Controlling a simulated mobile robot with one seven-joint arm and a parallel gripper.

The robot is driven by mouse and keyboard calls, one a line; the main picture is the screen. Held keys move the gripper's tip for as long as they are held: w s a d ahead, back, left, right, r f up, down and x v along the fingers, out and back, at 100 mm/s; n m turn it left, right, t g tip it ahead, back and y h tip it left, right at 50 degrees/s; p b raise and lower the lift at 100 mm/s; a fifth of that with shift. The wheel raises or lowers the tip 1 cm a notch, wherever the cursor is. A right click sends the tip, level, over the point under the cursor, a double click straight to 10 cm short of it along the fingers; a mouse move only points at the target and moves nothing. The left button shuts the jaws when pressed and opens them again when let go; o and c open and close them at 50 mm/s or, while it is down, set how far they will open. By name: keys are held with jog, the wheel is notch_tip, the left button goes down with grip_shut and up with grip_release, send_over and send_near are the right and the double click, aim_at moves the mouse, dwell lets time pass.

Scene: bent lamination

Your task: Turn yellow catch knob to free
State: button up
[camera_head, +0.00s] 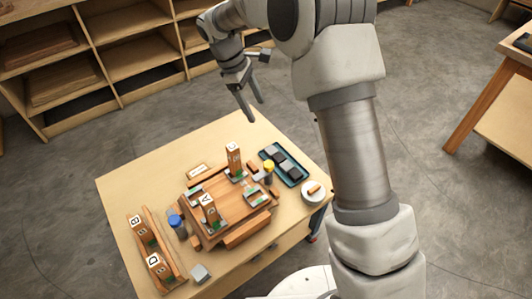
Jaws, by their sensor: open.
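The yellow catch knob (269,165) is a small yellow top on a short post at the upper right of the wooden fixture (247,236). It stands beside a teal tray. Its turn position is too small to tell. My gripper (253,107) is open and empty. It is in the air above and behind the far edge of the table, pointing down, and is apart from the knob. A tall lettered wooden block (233,158) stands just left of the knob, and a block marked A (209,207) stands nearer the front of the fixture.
The wooden table (130,180) also holds a blue-topped post (176,222), a rack (177,266) with blocks B and D, a grey block (201,273), the teal tray (297,180) with dark pieces, and a white dish (313,197). Shelves (125,62) stand behind. The table's far left is clear.

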jog(key=n+b, duration=0.1)
jog(key=n, duration=0.1)
send_near(268, 164)
jog(key=shift+g+h, duration=0.3)
jog(key=shift+h, duration=0.1)
jog(key=b+x, duration=0.1)
jog(key=x, duration=0.2)
jog(key=b+x, duration=0.3)
jog(key=x, duration=0.2)
jog(key=shift+w+a+f, duration=0.15)
jog(key=shift+w+f, duration=0.1)
jog(key=shift+f, duration=0.2)
grip_shut()
